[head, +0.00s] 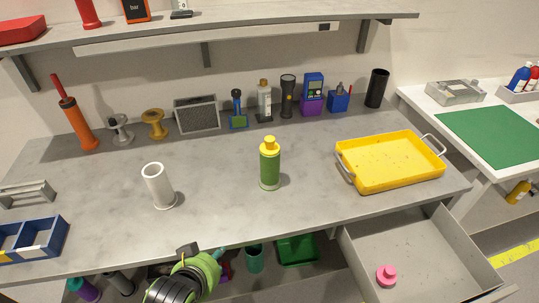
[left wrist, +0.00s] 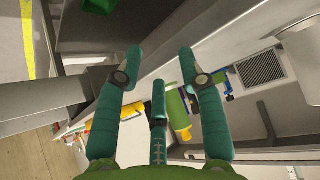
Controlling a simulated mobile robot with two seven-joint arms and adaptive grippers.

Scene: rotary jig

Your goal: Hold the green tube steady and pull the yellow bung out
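The green tube (head: 270,170) stands upright on the grey workbench, near its middle. The yellow bung (head: 269,143) sits in its top. In the left wrist view the tube (left wrist: 176,107) and bung (left wrist: 183,134) show beyond the fingers, partly hidden by them. My left gripper (left wrist: 160,62) has its teal fingers spread apart with nothing between them; it is apart from the tube. My right gripper is not in view.
A white cylinder (head: 157,186) stands left of the tube, and a yellow tray (head: 390,183) lies to its right. Several tools line the back under a shelf (head: 205,30). An open drawer (head: 430,260) holds a pink object (head: 386,275). The bench around the tube is clear.

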